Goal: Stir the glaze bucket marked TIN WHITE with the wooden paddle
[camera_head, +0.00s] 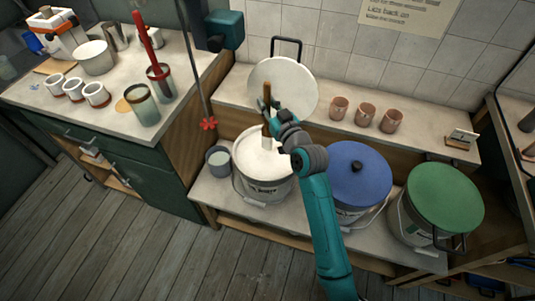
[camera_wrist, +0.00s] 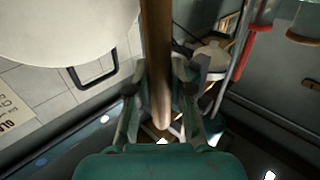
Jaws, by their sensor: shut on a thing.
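The glaze bucket (camera_head: 262,186) stands open on the low bench, full of white glaze (camera_head: 258,163). Its front label is too small to read fully. My gripper (camera_head: 272,127) is above the bucket and shut on the wooden paddle (camera_head: 267,97). The paddle is about upright, its handle rising above the jaws. A whitish lower part of it shows just under the gripper, over or in the glaze; the exact depth is hidden. In the wrist view the paddle (camera_wrist: 157,45) runs between both fingers (camera_wrist: 160,95).
A white lid (camera_head: 290,88) with a dark handle leans against the tiled wall behind. A blue-lidded bucket (camera_head: 357,172) and a green-lidded bucket (camera_head: 444,198) stand to the right. A small grey pail (camera_head: 219,162) is close left. Several clay cups (camera_head: 365,115) line the ledge.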

